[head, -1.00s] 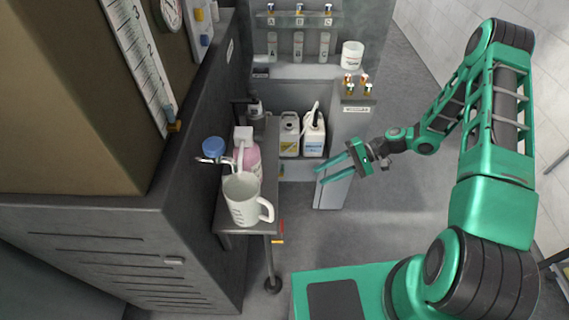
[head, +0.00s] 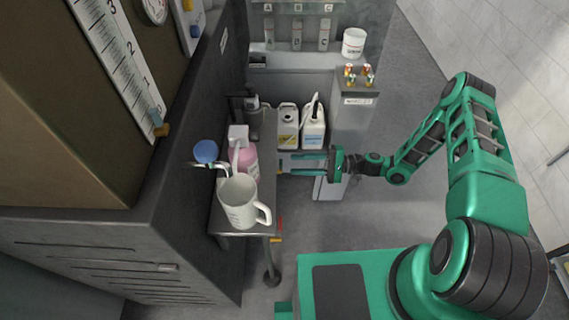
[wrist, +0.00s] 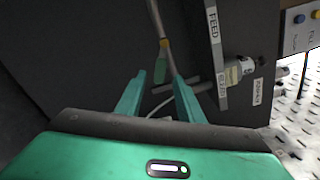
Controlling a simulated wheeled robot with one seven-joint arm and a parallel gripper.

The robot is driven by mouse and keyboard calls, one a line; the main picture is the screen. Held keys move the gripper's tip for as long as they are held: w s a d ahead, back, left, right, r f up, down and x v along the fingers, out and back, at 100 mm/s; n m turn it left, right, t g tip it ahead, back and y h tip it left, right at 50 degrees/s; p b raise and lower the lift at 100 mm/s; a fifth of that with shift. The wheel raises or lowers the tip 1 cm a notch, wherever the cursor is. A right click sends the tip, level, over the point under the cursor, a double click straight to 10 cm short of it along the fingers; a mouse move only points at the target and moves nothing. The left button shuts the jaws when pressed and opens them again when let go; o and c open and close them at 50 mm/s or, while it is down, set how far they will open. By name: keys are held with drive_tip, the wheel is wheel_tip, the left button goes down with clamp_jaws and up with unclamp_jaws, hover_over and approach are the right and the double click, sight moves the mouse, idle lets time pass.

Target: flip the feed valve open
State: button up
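In the wrist view a white FEED label (wrist: 213,25) is on a grey strip on a dark panel. A pale fitting (wrist: 233,72) sits beside it with a thin grey bar reaching left, probably the feed valve; its setting is unclear. My gripper (wrist: 158,88) is open and empty, its green fingers apart in front of the panel. The bar's left end shows close to the right finger; I cannot tell whether they touch. In the head view my gripper (head: 308,164) points left, beside the bench. I cannot make out the valve there.
A white pitcher (head: 238,203) and a pink bottle (head: 243,160) stand on a narrow bench. Two jugs (head: 300,128) stand behind. A blue knob (head: 205,151) with a metal pipe is by the dark cabinet (head: 190,190). Open floor lies right of the bench.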

drive_tip(key=shift+w+a, duration=0.1)
drive_tip(key=shift+a, duration=3.05)
clamp_jaws()
